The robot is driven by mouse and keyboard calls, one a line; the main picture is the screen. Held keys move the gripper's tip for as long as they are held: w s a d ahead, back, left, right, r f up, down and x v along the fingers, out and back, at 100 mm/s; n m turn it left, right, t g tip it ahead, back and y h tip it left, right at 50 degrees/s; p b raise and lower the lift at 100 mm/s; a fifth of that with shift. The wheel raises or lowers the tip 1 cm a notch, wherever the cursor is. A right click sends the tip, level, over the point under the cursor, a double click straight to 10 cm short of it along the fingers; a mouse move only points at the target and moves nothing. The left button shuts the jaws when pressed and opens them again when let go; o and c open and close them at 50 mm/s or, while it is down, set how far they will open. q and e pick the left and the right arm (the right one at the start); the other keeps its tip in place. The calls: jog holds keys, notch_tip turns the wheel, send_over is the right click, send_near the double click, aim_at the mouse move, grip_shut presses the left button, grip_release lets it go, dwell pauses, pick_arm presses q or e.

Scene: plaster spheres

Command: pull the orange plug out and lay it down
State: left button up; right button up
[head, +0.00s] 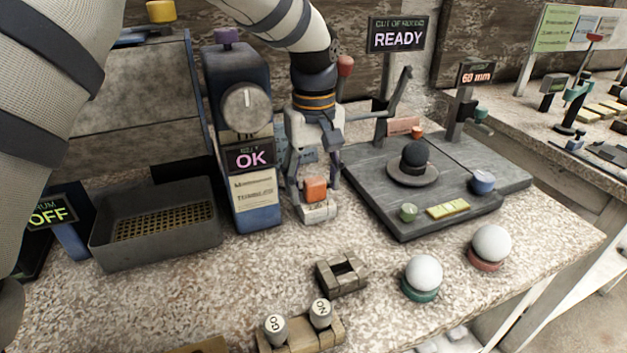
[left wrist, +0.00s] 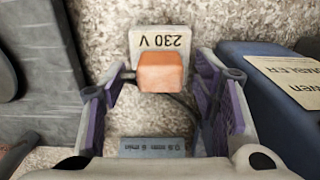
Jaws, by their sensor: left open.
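The orange plug (head: 316,189) sits in a pale socket block (head: 319,212) on the speckled bench. In the left wrist view the plug (left wrist: 162,73) covers part of the socket block (left wrist: 160,38), which is marked 230 V. A dark cable shows beside the plug. My left gripper (head: 314,180) points down over the plug from above. In the left wrist view its purple-padded fingers stand apart, one on each side and short of the plug, with gaps between. Nothing is held. My right gripper is not in view.
A blue cabinet (head: 240,130) with an OK display stands close left of the plug. A dark grey slab (head: 370,185) carrying a dark sphere lies to the right. White spheres (head: 424,273) (head: 491,244) rest on coloured rings in front. Bare bench lies between the cabinet and a wooden block (head: 341,275).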

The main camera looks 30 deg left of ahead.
aim_at(314, 178)
pick_arm(q)
jog(key=shift+f, duration=0.25)
jog(key=shift+c, duration=0.6)
grip_shut()
jog(key=shift+r+p, duration=0.4)
jog(key=shift+r, duration=2.15)
